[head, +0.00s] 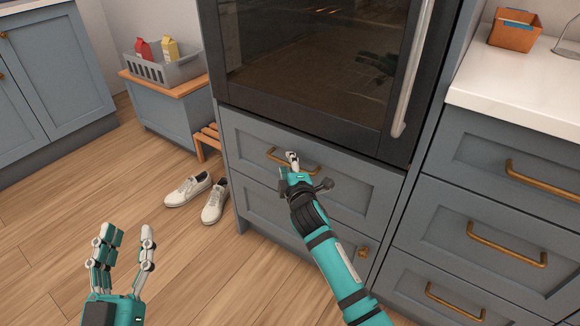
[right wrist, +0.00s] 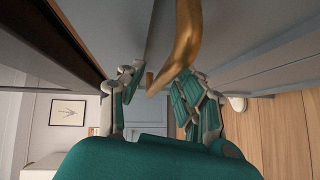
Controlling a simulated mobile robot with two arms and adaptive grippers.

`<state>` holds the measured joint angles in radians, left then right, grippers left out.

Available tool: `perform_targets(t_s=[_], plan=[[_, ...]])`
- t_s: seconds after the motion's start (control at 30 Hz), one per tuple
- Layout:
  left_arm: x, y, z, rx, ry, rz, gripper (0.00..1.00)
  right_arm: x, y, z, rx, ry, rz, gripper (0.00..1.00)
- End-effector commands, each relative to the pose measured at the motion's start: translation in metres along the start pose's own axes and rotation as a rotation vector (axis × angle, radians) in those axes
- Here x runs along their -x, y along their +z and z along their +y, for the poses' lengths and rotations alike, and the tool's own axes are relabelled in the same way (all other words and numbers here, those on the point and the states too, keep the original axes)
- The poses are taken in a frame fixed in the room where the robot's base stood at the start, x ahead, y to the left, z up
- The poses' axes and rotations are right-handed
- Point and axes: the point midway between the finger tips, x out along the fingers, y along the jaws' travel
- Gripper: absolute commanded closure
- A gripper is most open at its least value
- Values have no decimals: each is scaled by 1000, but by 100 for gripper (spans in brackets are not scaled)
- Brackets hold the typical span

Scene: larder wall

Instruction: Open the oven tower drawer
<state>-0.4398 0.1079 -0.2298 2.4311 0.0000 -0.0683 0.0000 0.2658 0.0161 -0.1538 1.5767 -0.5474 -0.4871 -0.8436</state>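The oven tower drawer (head: 345,190) is a grey-blue panel directly below the dark oven, and its front looks flush with the cabinet. Its brass bar handle (head: 275,157) is partly hidden behind my right gripper (head: 294,165). In the right wrist view the handle (right wrist: 184,45) reaches in between the parted fingers of my right gripper (right wrist: 158,88). The fingers stand apart on both sides of it, and I see no clear grip. My left gripper (head: 122,255) is open and empty above the wooden floor, far from the drawer.
The oven (head: 310,60) with its long steel handle is above the drawer. A lower panel with a brass knob (head: 362,252) is below. White shoes (head: 200,195) lie on the floor at left. Brass-handled drawers (head: 500,215) stand at right.

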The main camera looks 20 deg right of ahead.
Motion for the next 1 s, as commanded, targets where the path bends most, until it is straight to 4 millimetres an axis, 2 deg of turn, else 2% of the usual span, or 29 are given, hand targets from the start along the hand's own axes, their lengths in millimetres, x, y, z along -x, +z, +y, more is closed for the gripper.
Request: perform_targets(t_s=[0.13,0.4,1.0], plan=[[0,0,0,0,0,-1,60,0,0,0,0,0,0,65],[0,0,0,0,0,-2,60,0,0,0,0,1,0,100],[-1,3,0,0,-1,-23,60,1,-1,1,-2,1,1,100]])
